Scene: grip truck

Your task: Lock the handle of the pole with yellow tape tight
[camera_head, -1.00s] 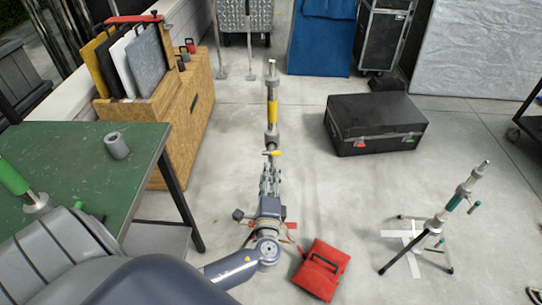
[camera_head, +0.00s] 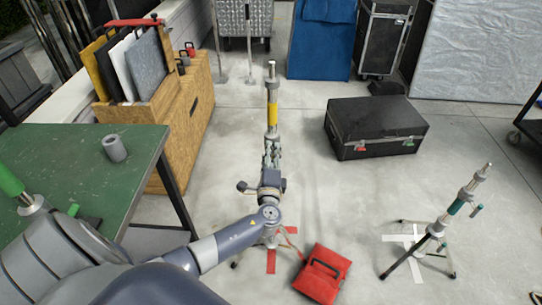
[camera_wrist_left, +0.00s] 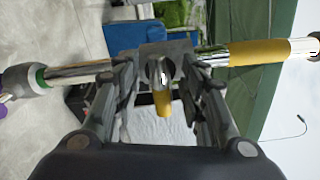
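The pole with yellow tape (camera_head: 272,113) stands upright in the middle of the head view. In the left wrist view its yellow tape (camera_wrist_left: 262,52) lies to the right of a grey collar (camera_wrist_left: 178,48). A short handle with a yellow end (camera_wrist_left: 162,103) sticks out from the collar toward the wrist camera. My left gripper (camera_head: 271,146) is at collar height in front of the pole, hiding the collar and handle in the head view. Its fingers (camera_wrist_left: 158,72) are apart, one on each side of the handle, with gaps visible. My right gripper is not in view.
A second pole with teal tape (camera_head: 456,207) stands on a tripod at the right. A red bag (camera_head: 322,273) lies near the yellow pole's base. A green table (camera_head: 75,165) is at the left, a black case (camera_head: 375,125) behind right. Open floor lies between the poles.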

